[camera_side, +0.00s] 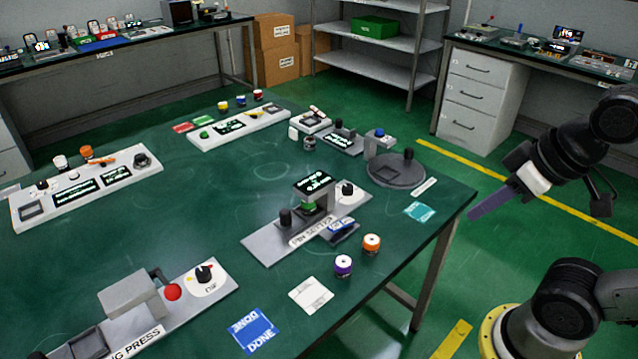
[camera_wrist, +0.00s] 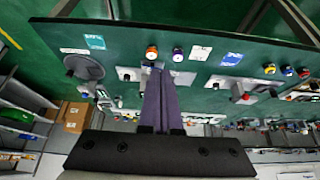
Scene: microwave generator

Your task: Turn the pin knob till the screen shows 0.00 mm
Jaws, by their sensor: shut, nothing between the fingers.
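The pin setter (camera_side: 268,244) is a grey plate on the green table, with a small raised screen (camera_side: 314,182). The screen shows green text too small to read. A black knob (camera_side: 347,189) sits on a white dial at the plate's right end, and a black cylinder (camera_side: 286,217) stands at its left. I cannot tell for sure which is the pin knob. My gripper (camera_side: 473,215) is shut and empty, off the table's right edge and apart from the device. In the wrist view its long purple fingers (camera_wrist: 157,70) hide the middle of the pin setter (camera_wrist: 130,74).
Purple-banded (camera_side: 343,265) and orange-banded (camera_side: 371,243) jars stand in front of the pin setter. A round grey turntable (camera_side: 397,170) is behind it. A press (camera_side: 133,297) with a red button and a blue DONE card (camera_side: 253,331) lie at front left. Mid-table is clear.

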